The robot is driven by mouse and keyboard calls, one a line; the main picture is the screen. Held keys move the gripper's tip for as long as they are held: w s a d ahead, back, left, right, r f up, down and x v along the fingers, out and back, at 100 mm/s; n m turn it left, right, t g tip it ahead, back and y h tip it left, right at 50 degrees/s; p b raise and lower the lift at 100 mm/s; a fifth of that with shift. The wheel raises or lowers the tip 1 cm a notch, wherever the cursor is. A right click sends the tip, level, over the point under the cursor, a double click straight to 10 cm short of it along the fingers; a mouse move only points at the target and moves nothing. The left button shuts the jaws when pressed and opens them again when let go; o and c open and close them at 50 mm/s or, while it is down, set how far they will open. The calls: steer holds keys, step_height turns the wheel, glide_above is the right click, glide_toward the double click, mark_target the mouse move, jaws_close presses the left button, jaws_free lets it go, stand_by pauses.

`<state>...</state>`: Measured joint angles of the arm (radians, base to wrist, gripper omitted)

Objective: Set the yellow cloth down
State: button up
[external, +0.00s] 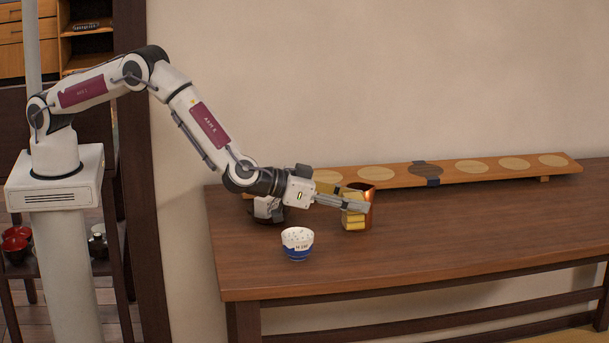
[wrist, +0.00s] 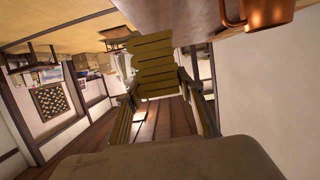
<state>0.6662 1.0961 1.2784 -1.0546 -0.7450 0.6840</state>
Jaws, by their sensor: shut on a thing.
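The yellow cloth (external: 353,220) is a folded, striped bundle above or at the table, in front of the copper mug (external: 371,194) in the external view. My gripper (external: 362,206) reaches to the right, nearly level, and is shut on the cloth. In the wrist view the cloth (wrist: 155,65) sits between both fingers (wrist: 158,92). The copper mug (wrist: 268,12) shows at the top right of the wrist view, apart from the cloth there. I cannot tell whether the cloth touches the table.
A blue and white bowl (external: 298,245) stands on the wooden table (external: 450,225), left of the cloth. A dark object (external: 267,210) is behind it, partly hidden by my wrist. A long board with round inlays (external: 510,165) lies along the wall. The table's right side is clear.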

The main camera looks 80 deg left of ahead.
mark_target(354, 225)
steer(key=shift+w+d, duration=0.1)
stand_by(0.4)
steer(key=shift+f, duration=3.1)
steer(key=shift+f, duration=1.85)
steer(key=shift+f, duration=0.1)
steer(key=o, duration=1.2)
